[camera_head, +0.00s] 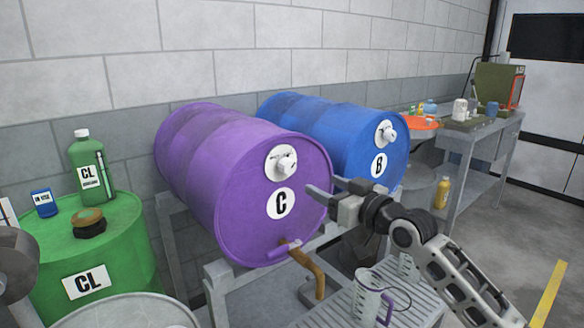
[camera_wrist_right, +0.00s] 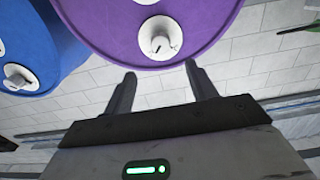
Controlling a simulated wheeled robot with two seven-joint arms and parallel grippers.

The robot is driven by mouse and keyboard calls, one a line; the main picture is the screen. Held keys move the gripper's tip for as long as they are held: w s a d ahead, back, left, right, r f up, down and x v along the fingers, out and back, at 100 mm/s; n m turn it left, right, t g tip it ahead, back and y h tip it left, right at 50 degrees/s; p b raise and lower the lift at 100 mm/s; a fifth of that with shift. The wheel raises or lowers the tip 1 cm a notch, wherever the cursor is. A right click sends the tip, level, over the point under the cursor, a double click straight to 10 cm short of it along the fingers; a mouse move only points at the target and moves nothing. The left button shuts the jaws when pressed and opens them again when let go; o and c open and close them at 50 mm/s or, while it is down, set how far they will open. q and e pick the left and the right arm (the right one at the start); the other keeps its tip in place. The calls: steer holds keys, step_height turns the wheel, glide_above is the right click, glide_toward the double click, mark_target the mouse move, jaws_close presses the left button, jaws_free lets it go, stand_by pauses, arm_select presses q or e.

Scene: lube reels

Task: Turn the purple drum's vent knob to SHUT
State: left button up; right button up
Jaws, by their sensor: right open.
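The purple drum (camera_head: 235,190) lies on its side on a metal stand, its end marked "C". Its white vent knob (camera_head: 286,163) sits on a round white plate high on the drum's end. In the right wrist view the knob (camera_wrist_right: 160,43) shows beyond my fingertips, apart from them. The dial lettering is too small to read. My right gripper (camera_head: 322,189) is open and empty in front of the drum's end, right of and below the knob. It also shows in the right wrist view (camera_wrist_right: 160,80). My left gripper is not in view.
A blue drum (camera_head: 330,130) marked "B" lies right behind. A brown spout (camera_head: 310,270) hangs below the purple drum, above a clear jug (camera_head: 370,300) on a grated tray. A green drum (camera_head: 90,250) with bottles stands left. A bench (camera_head: 475,135) stands at the back right.

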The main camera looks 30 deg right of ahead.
mark_target(291, 169)
steer(key=w, duration=0.8)
steer(key=w+a+p, duration=0.1)
steer(key=w, duration=0.3)
steer(key=shift+w, duration=0.2)
steer(key=c, duration=1)
